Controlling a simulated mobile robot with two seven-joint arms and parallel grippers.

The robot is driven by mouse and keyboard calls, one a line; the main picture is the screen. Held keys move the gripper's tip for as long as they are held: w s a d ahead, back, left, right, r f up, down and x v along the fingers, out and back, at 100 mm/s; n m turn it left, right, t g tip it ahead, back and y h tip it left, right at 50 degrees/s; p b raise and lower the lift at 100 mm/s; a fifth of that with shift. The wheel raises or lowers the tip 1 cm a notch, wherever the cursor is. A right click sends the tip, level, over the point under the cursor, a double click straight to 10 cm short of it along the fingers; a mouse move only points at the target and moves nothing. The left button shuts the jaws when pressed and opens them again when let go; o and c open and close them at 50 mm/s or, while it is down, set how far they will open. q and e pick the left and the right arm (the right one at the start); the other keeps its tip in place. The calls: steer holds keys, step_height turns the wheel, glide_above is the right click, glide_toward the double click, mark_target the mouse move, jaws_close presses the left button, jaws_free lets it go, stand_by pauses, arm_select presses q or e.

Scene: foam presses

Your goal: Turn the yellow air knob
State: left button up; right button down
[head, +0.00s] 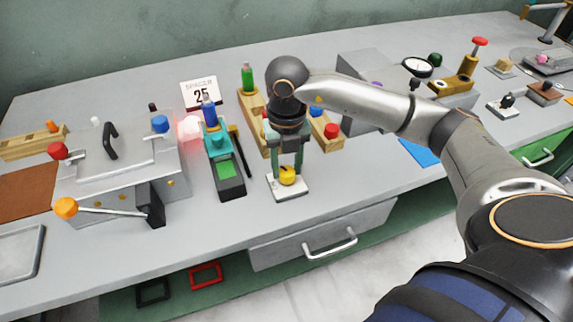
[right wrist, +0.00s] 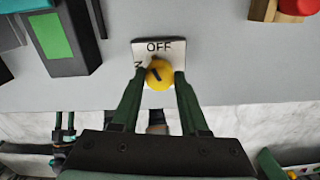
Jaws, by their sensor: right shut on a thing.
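The yellow air knob (head: 287,175) sits on a small white plate (head: 287,189) near the front edge of the bench. In the right wrist view the yellow knob (right wrist: 159,74) has a dark pointer line, and the plate (right wrist: 170,50) reads "OFF" above it, with another mark partly hidden at the left. My right gripper (head: 286,168) reaches down from above, and its green fingers (right wrist: 159,80) are shut on the knob, one on each side. The line on the knob points up and to the left, roughly toward the partly hidden mark.
A teal and dark device with a green panel (head: 230,178) stands just left of the knob. Wooden racks (head: 253,118) with coloured pegs stand behind. A grey press with an orange-ended lever (head: 66,207) is at the left. A drawer (head: 320,235) is below the bench edge.

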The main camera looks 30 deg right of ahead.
mark_target(288, 171)
steer(key=m, duration=0.4)
steer(key=shift+m, duration=0.4)
stand_by(0.4)
steer(key=shift+c, duration=2.1)
jaws_free()
steer(key=shift+r, duration=0.15)
step_height(288, 171, up, 12)
steer(key=p, duration=0.1)
steer(key=shift+r, duration=0.15)
steer(key=shift+s, duration=0.1)
